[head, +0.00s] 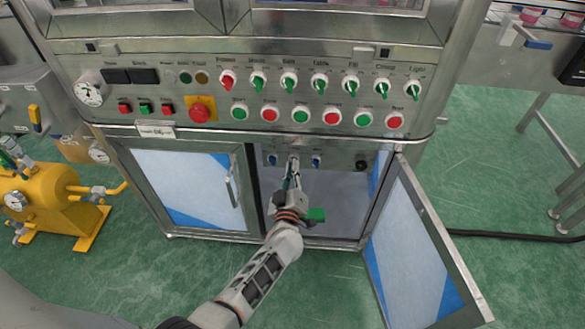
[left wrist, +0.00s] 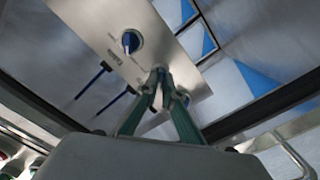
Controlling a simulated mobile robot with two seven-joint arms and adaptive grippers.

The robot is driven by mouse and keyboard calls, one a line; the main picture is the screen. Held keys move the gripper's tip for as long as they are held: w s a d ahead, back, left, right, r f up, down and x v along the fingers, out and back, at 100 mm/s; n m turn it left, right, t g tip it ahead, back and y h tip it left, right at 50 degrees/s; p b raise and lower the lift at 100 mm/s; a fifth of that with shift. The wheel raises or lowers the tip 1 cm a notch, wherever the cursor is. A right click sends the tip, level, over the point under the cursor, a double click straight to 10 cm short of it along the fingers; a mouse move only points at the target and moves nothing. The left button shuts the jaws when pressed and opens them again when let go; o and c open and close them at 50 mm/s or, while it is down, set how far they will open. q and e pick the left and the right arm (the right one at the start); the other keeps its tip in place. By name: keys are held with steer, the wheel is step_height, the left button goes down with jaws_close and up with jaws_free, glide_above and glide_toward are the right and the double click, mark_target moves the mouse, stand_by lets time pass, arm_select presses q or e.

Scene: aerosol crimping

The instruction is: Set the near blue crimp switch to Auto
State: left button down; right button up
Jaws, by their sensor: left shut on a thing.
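A small control panel (head: 335,158) sits at the top inside the open cabinet, and it also shows in the left wrist view (left wrist: 100,25). One blue switch (head: 272,160) is left of my left gripper (head: 293,166) and another blue switch (head: 316,161) is right of it. My left gripper reaches into the cabinet, up against the panel between them. In the left wrist view its fingers (left wrist: 160,82) are shut on a switch that they mostly hide; a bit of blue shows beside them. A blue knob (left wrist: 130,42) is apart from the fingers. I cannot read the switch's setting.
The cabinet's right door (head: 420,250) stands open and its left door (head: 185,190) is closed. A black knob (head: 361,165) is at the panel's right. Above is the main panel with green and red knobs and a red emergency button (head: 199,112). A yellow tank (head: 40,195) stands left.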

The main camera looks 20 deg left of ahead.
arm_select(q)
steer(key=shift+n, duration=0.5)
arm_select(e)
steer(key=shift+w+a+r, duration=0.1)
steer(key=shift+r, duration=0.1)
steer(key=shift+w+r, duration=0.1)
steer(key=shift+w, duration=0.1)
arm_select(q)
steer(key=c, duration=2.2)
jaws_free()
arm_select(e)
steer(key=shift+s+f, duration=0.2)
steer(key=shift+f, duration=0.1)
